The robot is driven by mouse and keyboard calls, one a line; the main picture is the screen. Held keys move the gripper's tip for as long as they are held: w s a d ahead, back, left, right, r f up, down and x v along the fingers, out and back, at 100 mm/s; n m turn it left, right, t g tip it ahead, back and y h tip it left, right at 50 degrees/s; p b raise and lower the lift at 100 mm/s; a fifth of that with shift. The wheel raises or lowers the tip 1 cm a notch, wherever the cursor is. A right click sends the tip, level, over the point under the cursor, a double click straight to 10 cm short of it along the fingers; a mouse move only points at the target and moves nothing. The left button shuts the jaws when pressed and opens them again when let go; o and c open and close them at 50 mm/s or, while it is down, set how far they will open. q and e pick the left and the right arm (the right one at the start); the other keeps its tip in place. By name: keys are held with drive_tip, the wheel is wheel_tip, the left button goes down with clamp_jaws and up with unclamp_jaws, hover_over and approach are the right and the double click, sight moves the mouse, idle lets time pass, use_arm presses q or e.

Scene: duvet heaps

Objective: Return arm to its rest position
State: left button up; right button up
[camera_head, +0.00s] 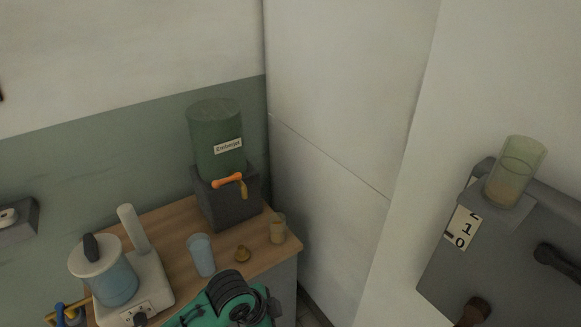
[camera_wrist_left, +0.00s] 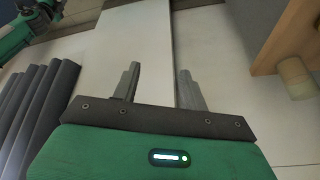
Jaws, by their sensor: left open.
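My left gripper (camera_wrist_left: 158,72) shows in the left wrist view. Its two dark fingers stand well apart with nothing between them. Pale panels of floor or wall lie beyond the fingers. In the head view a green and black part of my own arm (camera_head: 235,302) shows at the bottom middle, in front of the wooden counter's near edge; the fingers do not show there. My right gripper is not in view.
The wooden counter (camera_head: 175,231) holds a green dispenser (camera_head: 216,140) on a dark base, a blender-like machine (camera_head: 117,283), a bluish cup (camera_head: 201,254) and a tan cup (camera_head: 278,228). A grey machine (camera_head: 530,232) with a clear container (camera_head: 516,169) stands at right.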

use_arm(q)
drive_tip(key=s+a+f+n+t+y, duration=0.2)
drive_tip(key=s+a+n+y, duration=0.2)
drive_tip(key=s+a+n, duration=1.35)
wheel_tip(320, 180, down, 31)
drive_tip(key=w+a+m+g, duration=0.2)
drive_tip(key=m, duration=0.2)
drive_tip(key=s+a+f, duration=0.3)
drive_tip(key=s+f, duration=1.6)
drive_tip(key=shift+s+f+g, duration=0.3)
drive_tip(key=shift+f+g, duration=0.05)
drive_tip(key=shift+g, duration=0.05)
